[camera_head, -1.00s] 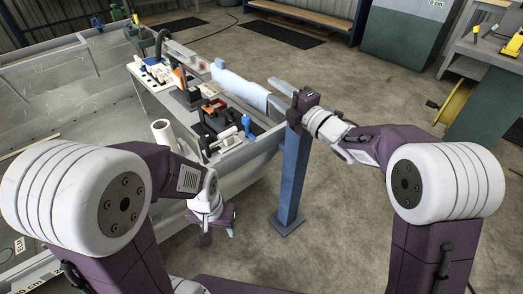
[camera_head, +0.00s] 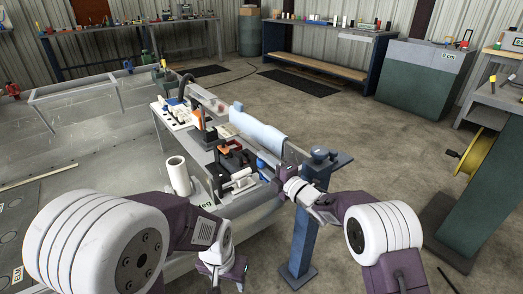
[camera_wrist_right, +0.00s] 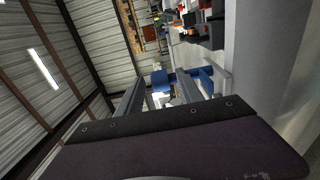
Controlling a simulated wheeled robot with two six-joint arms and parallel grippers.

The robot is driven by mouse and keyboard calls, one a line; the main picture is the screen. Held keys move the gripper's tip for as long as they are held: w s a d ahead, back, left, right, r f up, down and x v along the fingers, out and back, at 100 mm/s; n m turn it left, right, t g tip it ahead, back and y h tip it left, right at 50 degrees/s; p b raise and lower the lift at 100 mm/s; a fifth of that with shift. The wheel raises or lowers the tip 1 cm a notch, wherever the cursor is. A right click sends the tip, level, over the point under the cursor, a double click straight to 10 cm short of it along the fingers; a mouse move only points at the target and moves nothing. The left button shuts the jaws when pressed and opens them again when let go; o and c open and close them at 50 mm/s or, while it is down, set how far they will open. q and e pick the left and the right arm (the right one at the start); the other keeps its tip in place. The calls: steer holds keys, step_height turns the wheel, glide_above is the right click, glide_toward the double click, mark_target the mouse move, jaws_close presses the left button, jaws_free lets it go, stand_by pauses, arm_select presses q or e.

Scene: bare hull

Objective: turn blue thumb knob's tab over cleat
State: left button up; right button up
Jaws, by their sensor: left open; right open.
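A small blue part (camera_head: 262,164), probably the blue thumb knob, sits at the near right end of the bench along the hull; its tab and the cleat are too small to tell. My right gripper (camera_head: 284,173) is just to its right, beside the post. In the right wrist view my right gripper (camera_wrist_right: 158,96) is open, with a blue piece (camera_wrist_right: 160,79) showing beyond the gap between its fingers. Another blue piece (camera_wrist_right: 205,78) is just right of it; I cannot tell which is the knob. My left gripper (camera_head: 215,272) is low in front of the hull, open and empty.
A blue post (camera_head: 304,225) with a flat top stands right of the bench. A pale blue roll (camera_head: 258,130) lies along the hull edge.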

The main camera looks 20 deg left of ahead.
steer(key=shift+p+x, duration=0.35)
steer(key=shift+x, duration=0.55)
steer(key=shift+f, duration=0.1)
jaws_close()
arm_select(q)
steer(key=shift+r, duration=0.7)
steer(key=shift+f, duration=0.1)
